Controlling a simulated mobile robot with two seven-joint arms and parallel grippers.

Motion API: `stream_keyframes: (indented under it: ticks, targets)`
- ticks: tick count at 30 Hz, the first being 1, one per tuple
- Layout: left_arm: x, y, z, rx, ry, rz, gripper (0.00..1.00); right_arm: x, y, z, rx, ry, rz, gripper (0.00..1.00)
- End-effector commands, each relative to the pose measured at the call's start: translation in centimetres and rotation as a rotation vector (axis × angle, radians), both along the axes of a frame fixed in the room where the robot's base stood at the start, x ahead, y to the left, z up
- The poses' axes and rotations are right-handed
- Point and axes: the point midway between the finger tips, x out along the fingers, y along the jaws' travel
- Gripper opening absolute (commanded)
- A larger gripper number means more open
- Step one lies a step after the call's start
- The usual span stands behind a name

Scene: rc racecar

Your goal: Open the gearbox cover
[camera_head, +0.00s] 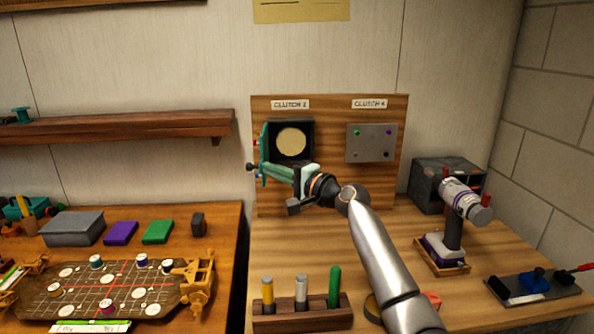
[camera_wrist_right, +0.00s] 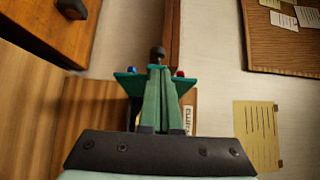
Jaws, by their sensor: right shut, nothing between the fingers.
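The gearbox (camera_head: 306,128) is a dark box under the "CLUTCH 1" label on the upright wooden board, with a round tan disc (camera_head: 291,141) inside. Its teal cover (camera_head: 264,141) stands swung out at the box's left side, seen nearly edge-on, with a dark knob (camera_head: 250,167) on its outer face. My right gripper (camera_head: 269,168) is shut and empty, its green fingers pointing left at the cover's inner side. In the right wrist view the shut fingertips (camera_wrist_right: 158,68) are at the teal cover (camera_wrist_right: 129,80); I cannot tell whether they touch. My left gripper is out of view.
A grey "CLUTCH 4" plate (camera_head: 371,143) is on the board's right. A wooden rack (camera_head: 302,318) with coloured pegs stands in front. A device on a stand (camera_head: 455,235) and a dark box (camera_head: 440,180) are at right. A wall shelf (camera_head: 115,128) is at left.

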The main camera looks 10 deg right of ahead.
Motion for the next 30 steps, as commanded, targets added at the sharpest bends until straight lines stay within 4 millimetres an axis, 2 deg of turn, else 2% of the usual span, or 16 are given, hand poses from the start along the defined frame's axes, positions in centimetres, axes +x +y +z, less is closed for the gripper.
stream_keyframes:
  ticks: [3, 9, 30]
  targets:
    - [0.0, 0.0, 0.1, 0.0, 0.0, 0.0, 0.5, 0.1, 1.4, 0.1, -0.001, -0.001, 0.009, 0.0]
    - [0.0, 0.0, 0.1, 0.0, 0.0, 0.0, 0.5, 0.2, 2.4, 0.1, -0.001, -0.001, 0.012, 0.0]
    - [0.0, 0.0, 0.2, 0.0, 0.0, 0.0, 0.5, 0.2, 2.5, 0.1, 0.0, 0.0, 0.012, 0.0]
